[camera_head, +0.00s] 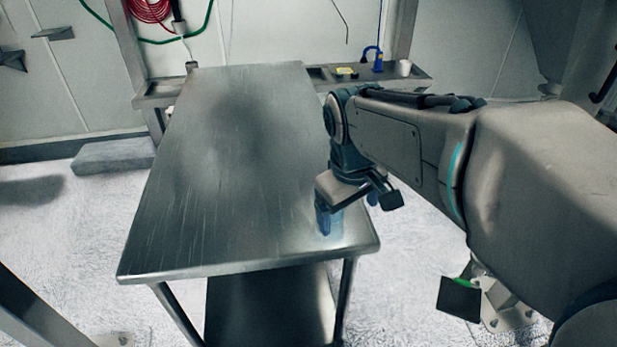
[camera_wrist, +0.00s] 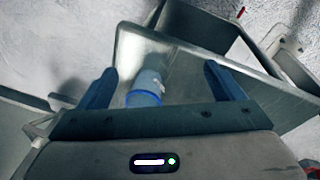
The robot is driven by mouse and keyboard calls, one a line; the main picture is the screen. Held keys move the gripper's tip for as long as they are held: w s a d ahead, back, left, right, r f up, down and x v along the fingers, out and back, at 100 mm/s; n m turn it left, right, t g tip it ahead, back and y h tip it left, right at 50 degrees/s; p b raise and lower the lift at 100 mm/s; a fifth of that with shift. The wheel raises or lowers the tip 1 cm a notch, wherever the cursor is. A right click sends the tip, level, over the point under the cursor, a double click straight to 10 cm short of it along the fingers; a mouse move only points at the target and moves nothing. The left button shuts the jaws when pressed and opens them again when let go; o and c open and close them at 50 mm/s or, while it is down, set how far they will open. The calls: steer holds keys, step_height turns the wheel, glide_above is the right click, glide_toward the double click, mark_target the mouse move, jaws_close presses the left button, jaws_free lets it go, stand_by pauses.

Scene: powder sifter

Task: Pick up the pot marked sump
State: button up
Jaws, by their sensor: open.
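A pale bluish pot with a blue band (camera_wrist: 147,84) shows in the wrist view, between my two blue fingers and nearer the left one. In the head view, the pot (camera_head: 337,222) is a pale patch near the table's front right corner, partly hidden by my gripper. No marking can be read on it, so I cannot tell whether it says sump. My gripper (camera_head: 348,209) is over that corner, pointing down. In the wrist view, my gripper (camera_wrist: 160,72) is open, with gaps showing on both sides of the pot.
The long metal table (camera_head: 225,160) is otherwise bare. A shelf behind it holds a white cup (camera_head: 404,68), a blue item (camera_head: 377,60) and a yellow item (camera_head: 346,71). A grey slab (camera_head: 113,155) lies on the floor at left. The table's front and right edges are close to my gripper.

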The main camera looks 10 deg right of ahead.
steer(key=w+a+n+g+h+b, duration=0.2)
steer(key=w+a+n+h+b, duration=0.15)
steer(key=w+n, duration=0.95)
steer(key=d+f, duration=0.1)
steer(key=f, duration=0.3)
steer(key=d+f+m+b, duration=0.1)
steer(key=f, duration=0.3)
steer(key=w+d+f+m+y+b, duration=0.1)
steer(key=d+f, duration=0.1)
steer(key=f, duration=0.2)
steer(key=shift+d+f, duration=0.1)
steer(key=shift+f, duration=0.05)
steer(key=c, duration=1.1)
